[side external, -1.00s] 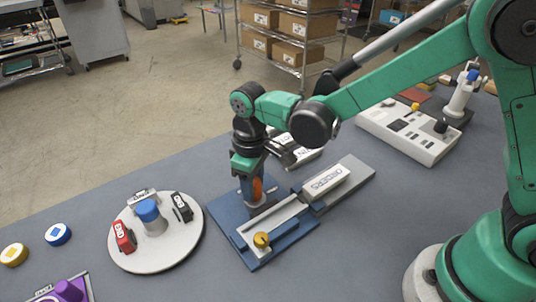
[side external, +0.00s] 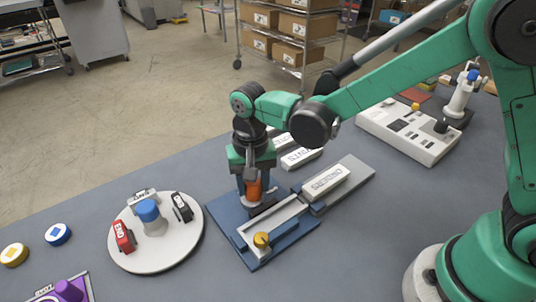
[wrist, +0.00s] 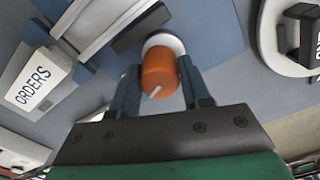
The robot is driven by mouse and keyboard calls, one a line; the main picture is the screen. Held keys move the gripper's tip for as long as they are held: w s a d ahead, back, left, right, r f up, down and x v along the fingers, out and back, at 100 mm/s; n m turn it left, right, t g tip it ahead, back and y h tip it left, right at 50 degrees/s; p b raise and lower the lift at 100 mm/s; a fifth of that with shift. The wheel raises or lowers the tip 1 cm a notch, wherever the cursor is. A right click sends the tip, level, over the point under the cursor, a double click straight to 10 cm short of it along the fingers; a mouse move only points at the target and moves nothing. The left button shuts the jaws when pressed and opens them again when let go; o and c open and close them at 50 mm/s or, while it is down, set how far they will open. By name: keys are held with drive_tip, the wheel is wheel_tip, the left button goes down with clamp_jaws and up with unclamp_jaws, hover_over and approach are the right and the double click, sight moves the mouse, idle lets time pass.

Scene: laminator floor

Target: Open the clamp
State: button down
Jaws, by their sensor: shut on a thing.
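The clamp fixture is a blue base plate (side external: 225,222) with a pale rail (side external: 276,224) along it and a small yellow knob (side external: 261,240) at the near end. An orange knob (side external: 254,189) stands upright on the plate. In the wrist view the orange knob (wrist: 158,75) sits on a round white collar, with a pale pointer mark on its top. A dark bar (wrist: 142,28) lies beside it, near the rail. My gripper (side external: 254,192) points down, its two fingers (wrist: 158,84) shut on opposite sides of the orange knob. The fingers partly hide the knob in the side view.
A white ORDERS block (side external: 325,184) sits on a grey track right of the fixture. A round white turntable (side external: 182,245) with red and black labelled blocks stands to the left. A white control panel (side external: 408,134) is at the back right.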

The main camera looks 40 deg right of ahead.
drive_tip(key=shift+m, duration=2.1)
drive_tip(key=shift+c, duration=2.1)
unclamp_jaws()
drive_tip(key=shift+r, duration=2.85)
drive_tip(key=s+d+r+n+t, duration=0.2)
drive_tip(key=s+d+n+t, duration=0.1)
drive_tip(key=d, duration=0.3)
drive_tip(key=s+d+r+n+t, duration=0.2)
drive_tip(key=s+d+n+t, duration=0.2)
drive_tip(key=d+n, duration=0.2)
drive_tip(key=shift+s+d+r, duration=0.25)
drive_tip(key=shift+r, duration=0.15)
